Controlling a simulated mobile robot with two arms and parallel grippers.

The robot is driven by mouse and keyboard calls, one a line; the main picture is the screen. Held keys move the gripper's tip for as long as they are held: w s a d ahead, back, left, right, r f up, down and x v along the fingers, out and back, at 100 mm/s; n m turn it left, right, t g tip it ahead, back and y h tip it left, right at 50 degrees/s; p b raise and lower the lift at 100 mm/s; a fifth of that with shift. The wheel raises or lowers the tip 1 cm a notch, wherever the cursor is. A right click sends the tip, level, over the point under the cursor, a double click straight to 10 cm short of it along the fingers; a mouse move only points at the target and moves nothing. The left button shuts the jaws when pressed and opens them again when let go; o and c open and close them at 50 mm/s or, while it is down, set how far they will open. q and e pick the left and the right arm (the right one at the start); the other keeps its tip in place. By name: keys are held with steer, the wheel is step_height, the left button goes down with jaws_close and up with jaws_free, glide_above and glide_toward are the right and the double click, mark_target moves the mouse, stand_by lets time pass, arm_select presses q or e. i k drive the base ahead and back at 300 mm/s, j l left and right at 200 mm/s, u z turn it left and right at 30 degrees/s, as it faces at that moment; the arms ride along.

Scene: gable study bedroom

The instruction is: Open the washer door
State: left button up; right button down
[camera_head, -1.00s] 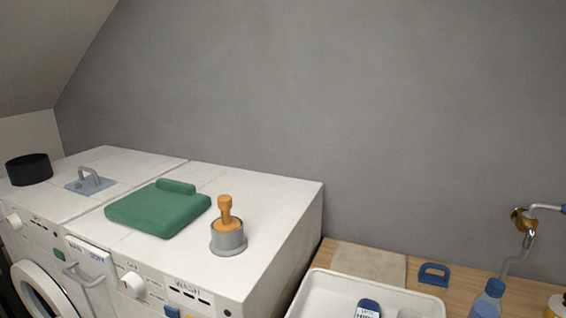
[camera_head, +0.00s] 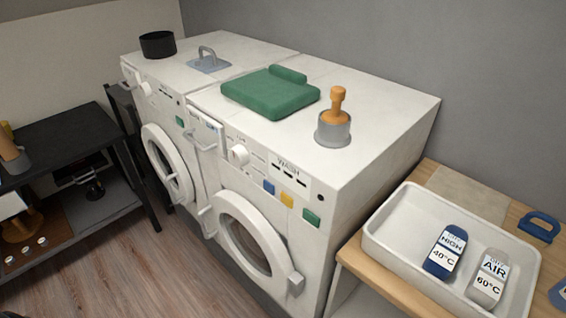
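The washer (camera_head: 345,180) is the nearer white machine, marked "WASH" on its front panel. Its round door (camera_head: 226,228) has a pale ring around a dark glass window, with a light block-shaped handle (camera_head: 296,284) at the ring's lower right. The door looks shut. The panel has a round knob (camera_head: 238,156) and blue, yellow and green buttons. A second white machine (camera_head: 150,98) with its own round door (camera_head: 163,160) stands to the left. Neither of my grippers shows in the head view.
A white tray (camera_head: 375,238) sits on a wooden counter at right. A black shelf (camera_head: 70,140) stands left. Wooden floor (camera_head: 135,262) is clear.

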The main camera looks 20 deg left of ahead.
mark_target(256, 246)
steer(key=u, duration=0.95)
